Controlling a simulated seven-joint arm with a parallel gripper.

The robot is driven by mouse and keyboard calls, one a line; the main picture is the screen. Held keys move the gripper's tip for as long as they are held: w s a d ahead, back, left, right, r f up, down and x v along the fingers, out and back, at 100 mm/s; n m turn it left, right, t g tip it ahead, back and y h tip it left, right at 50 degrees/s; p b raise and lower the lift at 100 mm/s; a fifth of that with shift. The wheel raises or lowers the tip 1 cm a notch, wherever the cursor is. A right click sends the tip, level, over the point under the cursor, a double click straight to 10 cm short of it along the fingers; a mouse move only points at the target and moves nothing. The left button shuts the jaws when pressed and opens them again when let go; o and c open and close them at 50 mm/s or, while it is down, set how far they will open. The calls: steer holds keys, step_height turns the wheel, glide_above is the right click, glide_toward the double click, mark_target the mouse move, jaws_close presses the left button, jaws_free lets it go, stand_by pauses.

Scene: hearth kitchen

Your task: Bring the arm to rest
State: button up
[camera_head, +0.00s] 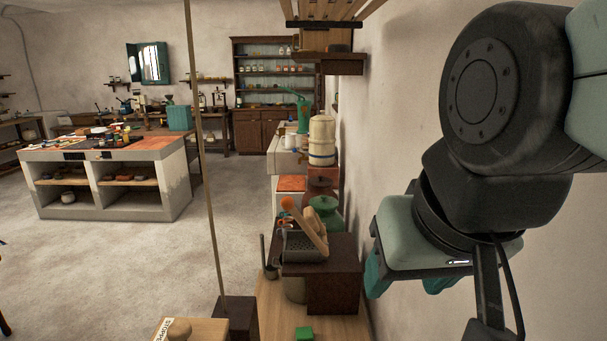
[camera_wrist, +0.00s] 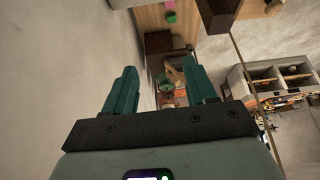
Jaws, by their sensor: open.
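My arm comes in from the right of the head view, close to the camera and beside the right wall. My gripper (camera_head: 408,283) hangs below the wrist with its teal fingers apart. In the wrist view my gripper (camera_wrist: 157,88) is open, with nothing between its fingertips. The fingers stand clear of the counter, and no contact with anything shows.
A wooden counter (camera_head: 272,292) below holds a green block (camera_head: 304,334) and a dark brown box (camera_head: 334,282). A utensil holder (camera_head: 303,246) stands there. A thin upright pole (camera_head: 206,160) rises left of it. The island (camera_head: 109,182) stands far left, with open floor (camera_head: 120,262) before it.

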steer(key=shift+s+d+f, duration=0.1)
steer(key=shift+s+d, duration=0.3)
steer(key=shift+s, duration=0.4)
